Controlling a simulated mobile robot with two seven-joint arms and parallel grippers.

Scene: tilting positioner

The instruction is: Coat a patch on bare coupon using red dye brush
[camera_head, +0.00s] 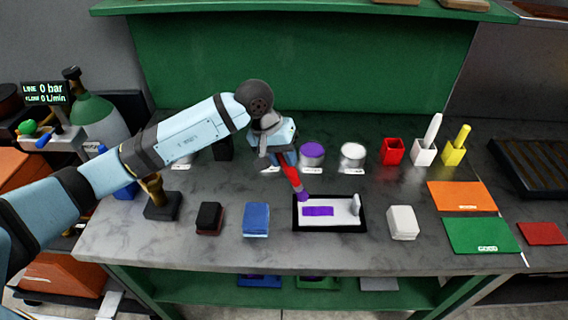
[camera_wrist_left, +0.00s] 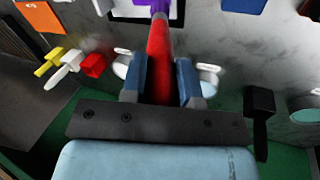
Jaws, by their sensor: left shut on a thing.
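My left gripper (camera_head: 287,160) is shut on the red dye brush (camera_head: 292,177), which also shows between the two fingers in the left wrist view (camera_wrist_left: 158,62). Its bristle tip (camera_head: 303,197) is purple and points down at the top edge of a black-framed tray (camera_head: 296,222). A white coupon (camera_head: 343,217) lies in the tray, with a purple rectangular patch (camera_head: 318,211) on its left part. I cannot tell whether the tip touches the coupon. The purple dye can (camera_head: 312,150) stands behind the tray. My right gripper is not in view.
Behind stand a pale can (camera_head: 353,153), an empty red holder (camera_head: 393,150), and white (camera_head: 431,131) and yellow (camera_head: 461,138) brushes in holders. Black (camera_head: 209,218), blue (camera_head: 256,219) and white (camera_head: 402,222) blocks flank the tray. Orange (camera_head: 459,195) and green (camera_head: 481,235) mats lie right.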

